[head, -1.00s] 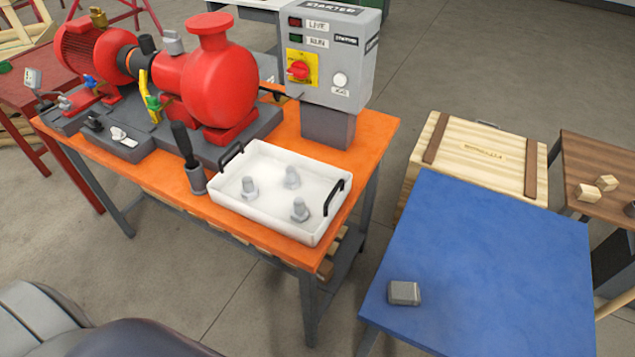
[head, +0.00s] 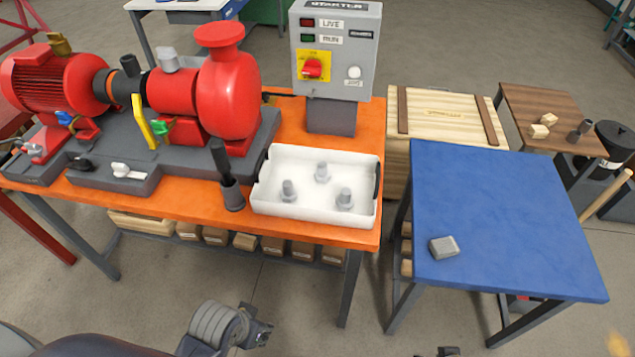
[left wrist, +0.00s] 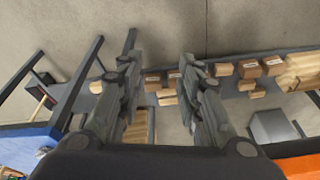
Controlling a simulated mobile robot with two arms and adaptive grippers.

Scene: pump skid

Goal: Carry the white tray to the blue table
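The white tray (head: 290,212) sits on the right end of the orange bench (head: 384,140), with black handles at its left and right ends. My left gripper (head: 262,328) is in front of the bench, apart from the tray. In the left wrist view its fingers (left wrist: 158,58) are spread with nothing between them. A dark bit at the bottom edge may be my right gripper (head: 440,352).
A red pump and motor fill the bench's left side, and a grey starter box (head: 334,55) stands behind the tray. A dark-handled tool in a cup (head: 230,185) touches or nearly touches the tray's left side. A wooden crate (head: 450,118) stands behind the blue table. Floor in front is clear.

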